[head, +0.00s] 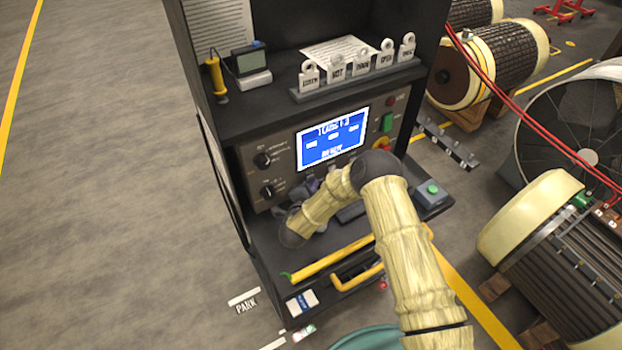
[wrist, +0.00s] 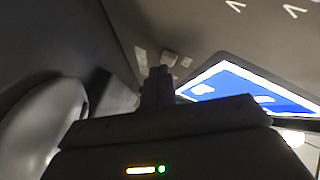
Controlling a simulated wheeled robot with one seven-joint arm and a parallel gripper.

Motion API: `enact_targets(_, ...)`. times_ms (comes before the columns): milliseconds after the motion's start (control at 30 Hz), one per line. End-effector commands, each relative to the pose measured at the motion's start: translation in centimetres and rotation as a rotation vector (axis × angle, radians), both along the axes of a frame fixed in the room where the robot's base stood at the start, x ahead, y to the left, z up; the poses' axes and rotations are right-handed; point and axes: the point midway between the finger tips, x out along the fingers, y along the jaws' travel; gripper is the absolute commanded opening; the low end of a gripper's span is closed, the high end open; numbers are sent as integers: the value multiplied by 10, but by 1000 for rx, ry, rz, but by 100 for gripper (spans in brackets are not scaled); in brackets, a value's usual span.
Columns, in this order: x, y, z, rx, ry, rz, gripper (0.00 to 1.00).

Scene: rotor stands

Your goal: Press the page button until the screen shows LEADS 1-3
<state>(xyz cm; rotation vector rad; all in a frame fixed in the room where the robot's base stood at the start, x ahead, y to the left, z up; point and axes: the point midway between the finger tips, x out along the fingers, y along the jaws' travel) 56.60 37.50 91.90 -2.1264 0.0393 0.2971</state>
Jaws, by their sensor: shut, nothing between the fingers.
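The screen (head: 333,138) on the cabinet's front panel is lit blue. Its top line appears to read LEADS 1-3, with several small white boxes and a line like READY below, though the text is small and blurred. In the wrist view part of the screen (wrist: 245,88) shows at the right. My gripper (wrist: 158,75) is shut and empty, its fingertips close to a small raised button (wrist: 170,59) on the panel below the screen. Whether they touch it I cannot tell. Which button is the page button is not readable. In the head view my arm hides much of the lower panel.
Two dark knobs (head: 264,160) sit left of the screen. A green switch (head: 387,122) is at its right. A shelf above holds a row of white tags (head: 358,66). A green-button box (head: 432,190) stands right of my arm.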

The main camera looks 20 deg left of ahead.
Motion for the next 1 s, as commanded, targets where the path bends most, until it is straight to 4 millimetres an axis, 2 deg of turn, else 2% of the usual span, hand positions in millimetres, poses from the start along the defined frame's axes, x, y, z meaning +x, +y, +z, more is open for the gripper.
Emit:
enact_targets(667,3,4,0,0,-1,1,0)
enact_targets(1000,-5,-6,1,-1,0,0,0)
